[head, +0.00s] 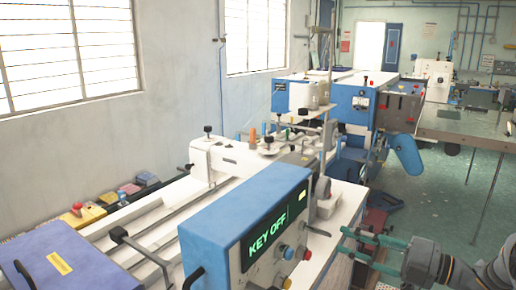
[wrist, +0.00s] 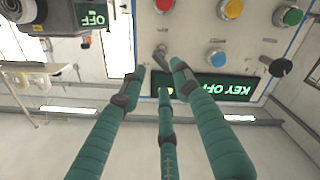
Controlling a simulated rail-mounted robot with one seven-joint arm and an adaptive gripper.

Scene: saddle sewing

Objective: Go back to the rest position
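My gripper (head: 344,241) is at the lower right in the head view, beside the blue control box (head: 232,215). Its teal fingers point at the panel side of the box and stand apart, with nothing between them. In the wrist view my gripper (wrist: 161,76) shows three fingers with gaps between the tips. The panel's display (head: 268,236) reads "KEY OFF" in green; this display (wrist: 215,86) appears upside down in the wrist view. A small grey key-like part (wrist: 161,52) sits on the panel near the fingertips; whether they touch cannot be told.
Panel buttons include a blue one (wrist: 215,58) and a green one (wrist: 293,15). A black knob (wrist: 281,67) sticks out from the panel. A white sewing machine (head: 222,160) stands behind the box. A table (head: 462,125) stands at the right, with open green floor (head: 440,205) before it.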

